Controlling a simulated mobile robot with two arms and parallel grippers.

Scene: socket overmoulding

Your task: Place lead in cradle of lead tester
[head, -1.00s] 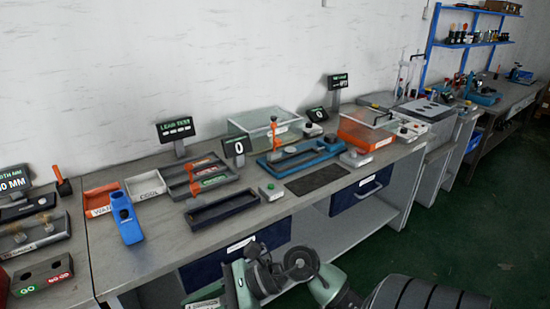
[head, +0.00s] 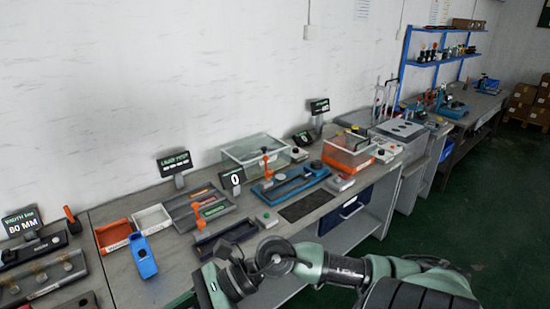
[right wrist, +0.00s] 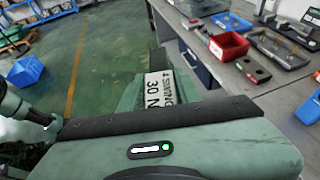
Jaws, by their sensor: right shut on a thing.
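A "LEAD TEST" display (head: 174,163) stands at the back of the bench. In front of it is a grey tray (head: 180,213) with an orange upright lever (head: 197,216) and green and red labels. Right of it is a blue fixture (head: 290,185) with an orange clamp. I cannot tell which of these holds the cradle. My right arm reaches in from the lower right, in front of the bench. My right gripper (head: 205,290) shows only in part at its end. Its body fills the lower right wrist view. My left gripper is out of view.
An orange bin (head: 98,237), a white bin (head: 137,221) and a blue holder (head: 143,256) stand left of the grey tray. A dark empty tray (head: 225,238) lies by the front edge. A dark mat (head: 305,206) is clear. The right wrist view shows open green floor (right wrist: 95,60).

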